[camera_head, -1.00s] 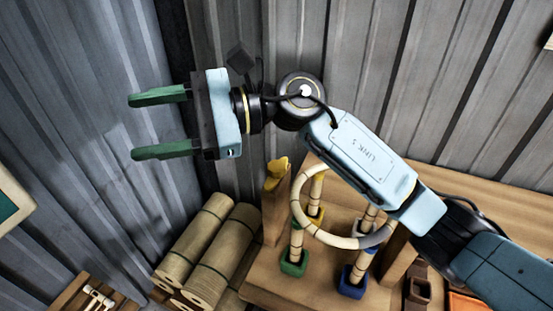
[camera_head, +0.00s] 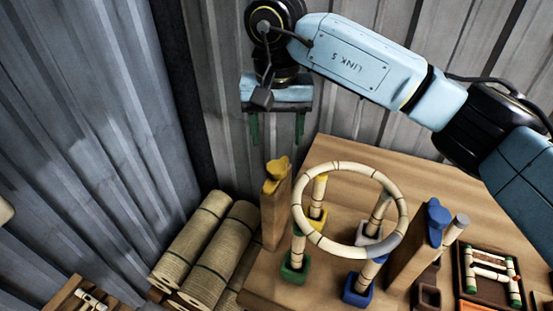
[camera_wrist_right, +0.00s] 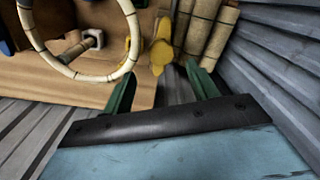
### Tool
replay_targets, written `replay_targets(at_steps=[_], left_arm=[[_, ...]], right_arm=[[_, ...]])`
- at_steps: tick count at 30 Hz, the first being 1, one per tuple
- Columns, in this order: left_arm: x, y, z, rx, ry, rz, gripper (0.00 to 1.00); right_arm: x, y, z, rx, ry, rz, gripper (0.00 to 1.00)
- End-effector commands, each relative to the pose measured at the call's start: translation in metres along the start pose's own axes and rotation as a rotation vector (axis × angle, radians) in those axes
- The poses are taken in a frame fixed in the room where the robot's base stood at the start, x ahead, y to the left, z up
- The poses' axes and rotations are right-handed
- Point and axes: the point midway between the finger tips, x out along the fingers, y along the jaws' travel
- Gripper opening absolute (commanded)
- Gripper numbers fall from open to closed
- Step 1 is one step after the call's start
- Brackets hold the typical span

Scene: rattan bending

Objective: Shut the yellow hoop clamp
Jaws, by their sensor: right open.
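The yellow hoop clamp (camera_head: 277,171) sits on top of a wooden post at the left edge of the workbench, beside a rattan hoop (camera_head: 397,190). It also shows in the right wrist view (camera_wrist_right: 161,54), beyond my fingertips. My right gripper (camera_head: 277,142) hangs fingers down above and behind the yellow clamp, open and empty. In the right wrist view its green fingers (camera_wrist_right: 158,73) are apart, and the clamp lies between their lines, not touched. Whether the clamp is fully open is hard to tell. My left gripper is not in view.
The hoop rests on several upright rattan pegs in coloured sockets, including a green one (camera_head: 295,267). A blue clamp (camera_head: 434,217) tops another post on the right. Rattan rolls (camera_head: 196,240) stand left of the bench (camera_head: 330,150). Corrugated metal walls are close behind.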

Motion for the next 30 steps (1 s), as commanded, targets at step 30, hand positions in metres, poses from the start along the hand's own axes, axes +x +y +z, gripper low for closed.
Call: replay_targets(at_steps=[30], left_arm=[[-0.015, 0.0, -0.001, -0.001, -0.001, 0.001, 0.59]], right_arm=[[0.079, -0.001, 0.0, 0.0, 0.0, -0.002, 0.34]])
